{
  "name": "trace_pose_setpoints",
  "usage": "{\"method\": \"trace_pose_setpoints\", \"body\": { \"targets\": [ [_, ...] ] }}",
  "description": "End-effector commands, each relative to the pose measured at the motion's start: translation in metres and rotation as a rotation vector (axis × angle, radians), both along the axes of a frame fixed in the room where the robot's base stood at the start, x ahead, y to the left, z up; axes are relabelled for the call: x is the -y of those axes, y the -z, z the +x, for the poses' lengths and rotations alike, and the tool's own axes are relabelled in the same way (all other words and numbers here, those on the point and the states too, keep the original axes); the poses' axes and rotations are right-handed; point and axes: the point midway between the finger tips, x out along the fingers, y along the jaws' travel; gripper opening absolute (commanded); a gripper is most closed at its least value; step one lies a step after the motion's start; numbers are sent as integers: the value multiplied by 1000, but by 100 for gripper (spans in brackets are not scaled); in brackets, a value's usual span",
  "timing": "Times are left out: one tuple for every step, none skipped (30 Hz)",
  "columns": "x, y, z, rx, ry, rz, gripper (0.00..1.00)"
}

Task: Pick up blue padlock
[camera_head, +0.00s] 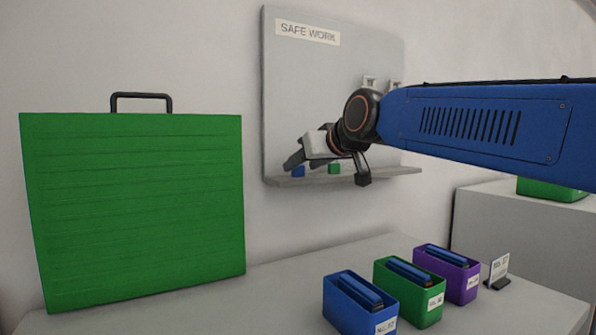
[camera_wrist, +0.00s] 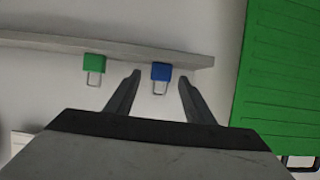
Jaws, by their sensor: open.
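The blue padlock (camera_head: 298,170) is on the narrow ledge (camera_head: 385,173) at the bottom of the "SAFE WORK" board. It also shows in the wrist view (camera_wrist: 161,72), where its body is blue and its shackle is pale. My gripper (camera_head: 292,164) is open in front of the ledge. In the wrist view my gripper (camera_wrist: 158,80) has its two fingertips on either side of the blue padlock, with visible gaps. I cannot tell how far short of it in depth the fingertips are. A green padlock (camera_head: 334,168) sits beside it and shows outside the fingers in the wrist view (camera_wrist: 94,66).
A large green case (camera_head: 140,210) with a black handle stands at the left. Blue (camera_head: 345,310), green (camera_head: 405,300) and purple (camera_head: 455,275) bins stand on the bench at the right, with a small label stand (camera_head: 497,274). The middle of the bench (camera_head: 285,290) is clear.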

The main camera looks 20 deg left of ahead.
Motion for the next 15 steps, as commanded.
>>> {"method": "trace_pose_setpoints", "body": {
  "targets": [
    [-6, 3, 4, 0, -1, -1, 48],
    [-10, 4, 6, 0, 0, -1, 48],
    [-14, 6, 10, 1, -1, -2, 48],
    [-17, 8, 12, -1, 0, -2, 48],
    [-19, 9, 15, -1, 0, -2, 48],
    [-22, 11, 17, 0, 0, -1, 48],
    [-23, 11, 18, 0, 0, -1, 48],
    [-25, 12, 19, 0, 0, -1, 48],
    [-25, 12, 20, 0, 0, -1, 48],
    [-26, 12, 20, 1, 0, -1, 48],
    [-25, 12, 20, 1, 0, -1, 48],
    [-25, 12, 20, 1, 0, -1, 48],
    [-25, 12, 20, 1, 0, -1, 48],
    [-25, 12, 20, 1, 0, -1, 48],
    [-25, 12, 20, 1, 0, -1, 44]
  ]
}}
